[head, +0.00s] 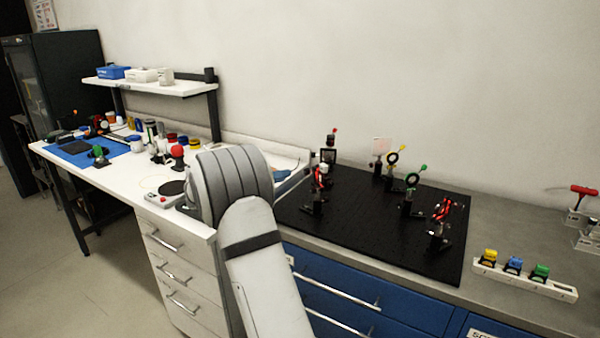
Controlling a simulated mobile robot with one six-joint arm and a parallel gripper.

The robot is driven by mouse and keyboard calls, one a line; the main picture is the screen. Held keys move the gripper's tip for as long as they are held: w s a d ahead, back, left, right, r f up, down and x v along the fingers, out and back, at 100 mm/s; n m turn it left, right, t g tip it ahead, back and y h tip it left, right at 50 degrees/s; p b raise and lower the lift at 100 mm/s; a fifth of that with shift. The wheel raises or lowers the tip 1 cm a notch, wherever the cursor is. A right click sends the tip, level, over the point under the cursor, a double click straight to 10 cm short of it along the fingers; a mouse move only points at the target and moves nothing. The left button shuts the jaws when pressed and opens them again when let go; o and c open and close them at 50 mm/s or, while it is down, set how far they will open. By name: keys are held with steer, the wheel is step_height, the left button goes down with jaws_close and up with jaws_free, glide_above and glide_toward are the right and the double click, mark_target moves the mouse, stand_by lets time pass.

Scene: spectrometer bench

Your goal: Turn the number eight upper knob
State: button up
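Several optical mounts stand on the black breadboard (372,225). A mount with red parts (438,225) stands at its right front. Another mount with red parts (319,190) stands at its left. A mount with a green-tipped ring (409,195) stands between them. A mount with a yellow-tipped ring (391,168) and a dark mount with a red tip (328,152) stand farther back. No number is legible on any of them, so I cannot tell which knob is number eight. My arm fills the lower middle; my gripper does not show.
A white strip (524,283) with yellow, blue and green pieces lies on the grey bench (500,237) at right. A red-handled tool (582,192) stands at the right edge. A white bench (118,179) with a blue mat and bottles is at left, under a shelf (150,90).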

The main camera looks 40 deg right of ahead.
mark_target(305, 171)
steer(key=s+d+p, duration=0.1)
steer(key=d, duration=0.6)
steer(key=shift+s, duration=0.25)
steer(key=shift+c, duration=0.4)
jaws_close()
